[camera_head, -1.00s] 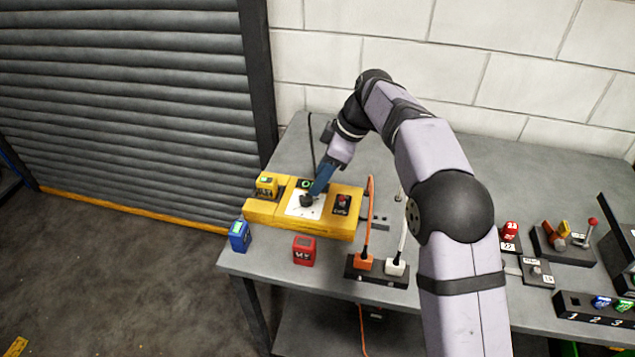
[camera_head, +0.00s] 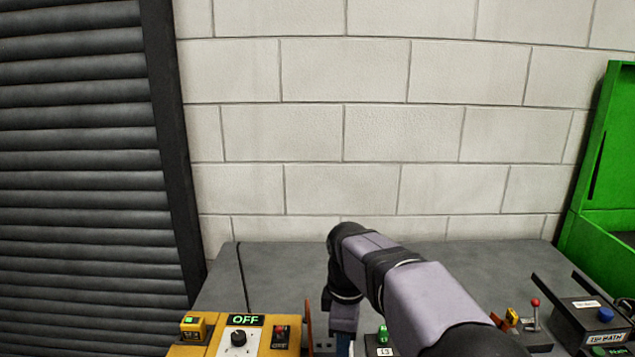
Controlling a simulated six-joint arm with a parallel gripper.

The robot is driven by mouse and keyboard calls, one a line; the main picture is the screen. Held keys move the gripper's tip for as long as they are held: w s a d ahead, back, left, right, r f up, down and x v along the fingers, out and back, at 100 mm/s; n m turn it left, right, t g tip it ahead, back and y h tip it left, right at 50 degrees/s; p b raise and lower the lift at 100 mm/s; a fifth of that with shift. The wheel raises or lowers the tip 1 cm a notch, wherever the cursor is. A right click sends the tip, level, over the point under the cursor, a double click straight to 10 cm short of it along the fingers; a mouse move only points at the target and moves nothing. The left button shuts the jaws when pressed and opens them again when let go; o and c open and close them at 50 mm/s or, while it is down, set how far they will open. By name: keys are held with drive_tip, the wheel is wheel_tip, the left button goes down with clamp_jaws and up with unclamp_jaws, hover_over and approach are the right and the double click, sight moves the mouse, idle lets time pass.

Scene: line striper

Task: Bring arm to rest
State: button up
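My arm comes in from the bottom right and bends down at the wrist (camera_head: 343,285). My gripper (camera_head: 344,346) shows only as a blue sliver at the bottom edge. Its fingertips are cut off, so I cannot tell whether it is open or shut. It is to the right of the yellow control box (camera_head: 187,350) and apart from its black knob (camera_head: 238,338). The sign (camera_head: 245,320) above the knob reads OFF in green.
The grey bench (camera_head: 480,255) runs along a white block wall (camera_head: 350,130). A red-tipped lever (camera_head: 535,303) and a dark box with a blue button (camera_head: 605,314) stand right. A green cabinet (camera_head: 605,200) is at far right, a dark shutter (camera_head: 80,150) at left. The bench's back strip is clear.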

drive_tip(key=s+d+m+p, duration=0.1)
drive_tip(key=s+d+m, duration=0.1)
drive_tip(key=s, duration=0.2)
drive_tip(key=s+d+f+m+p, duration=0.1)
drive_tip(key=s+d+m, duration=0.2)
drive_tip(key=s, duration=0.1)
drive_tip(key=s+d+f+m+g+p, duration=0.1)
drive_tip(key=s+d+m, duration=0.1)
drive_tip(key=s, duration=0.2)
drive_tip(key=shift+s+d+f+p, duration=0.15)
drive_tip(key=shift+d+p, duration=0.15)
drive_tip(key=shift+p, duration=0.1)
drive_tip(key=s+d+f+m+p, duration=0.2)
drive_tip(key=s+f+m+p, duration=0.15)
drive_tip(key=s+m, duration=0.6)
wheel_tip(320, 180, up, 15)
drive_tip(key=p, duration=1.4)
drive_tip(key=shift+s+n, duration=0.3)
drive_tip(key=shift+n, duration=0.05)
drive_tip(key=shift+a+f, duration=0.1)
